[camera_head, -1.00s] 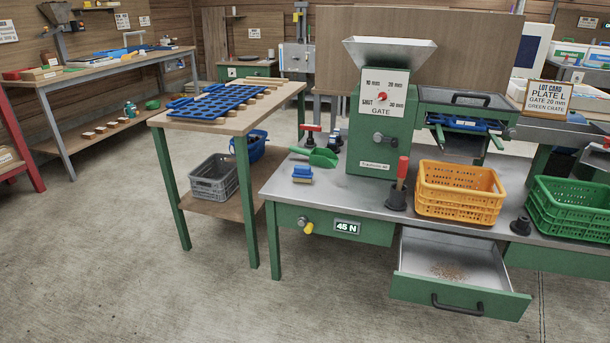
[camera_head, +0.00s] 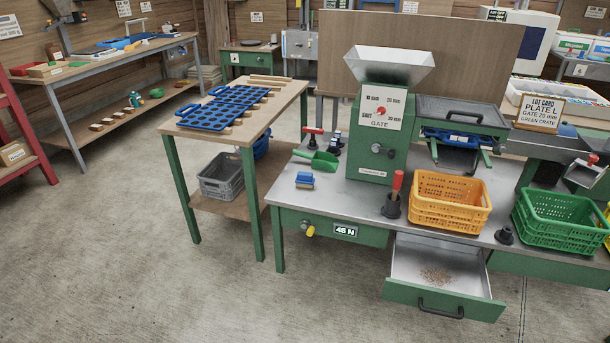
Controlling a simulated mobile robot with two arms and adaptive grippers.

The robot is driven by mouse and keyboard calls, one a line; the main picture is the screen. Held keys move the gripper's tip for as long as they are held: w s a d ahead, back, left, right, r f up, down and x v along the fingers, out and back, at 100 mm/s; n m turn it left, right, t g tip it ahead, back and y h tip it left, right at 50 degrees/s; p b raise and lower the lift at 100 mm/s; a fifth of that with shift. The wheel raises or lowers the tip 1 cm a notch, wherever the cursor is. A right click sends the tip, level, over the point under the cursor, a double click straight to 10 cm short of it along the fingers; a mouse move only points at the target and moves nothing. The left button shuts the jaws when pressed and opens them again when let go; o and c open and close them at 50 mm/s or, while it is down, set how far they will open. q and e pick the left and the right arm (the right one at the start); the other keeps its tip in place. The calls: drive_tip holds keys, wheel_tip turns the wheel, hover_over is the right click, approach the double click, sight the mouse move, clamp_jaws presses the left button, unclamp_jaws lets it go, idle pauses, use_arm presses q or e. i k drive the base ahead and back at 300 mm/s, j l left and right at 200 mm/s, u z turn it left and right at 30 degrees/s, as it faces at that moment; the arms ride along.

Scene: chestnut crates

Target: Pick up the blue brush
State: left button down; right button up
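The blue brush (camera_head: 304,180) lies on the left part of the steel-topped green bench (camera_head: 340,190). It has a blue top and a paler tan lower part. It sits in front of the green scoop (camera_head: 323,160), apart from it. Nothing covers it. Neither of my grippers shows in the head view.
An open drawer (camera_head: 444,297) with brown crumbs juts from the bench front. A yellow crate (camera_head: 449,203), a green crate (camera_head: 560,220) and a red-handled tool in a dark holder (camera_head: 392,205) stand right of the brush. The floor (camera_head: 130,260) in front is clear.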

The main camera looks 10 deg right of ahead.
sight(306, 180)
drive_tip(key=i+l+u, duration=0.1)
drive_tip(key=i, duration=0.35)
drive_tip(key=i+l, duration=0.15)
drive_tip(key=i, duration=0.3)
drive_tip(key=i+l+u, duration=0.15)
drive_tip(key=i, duration=0.3)
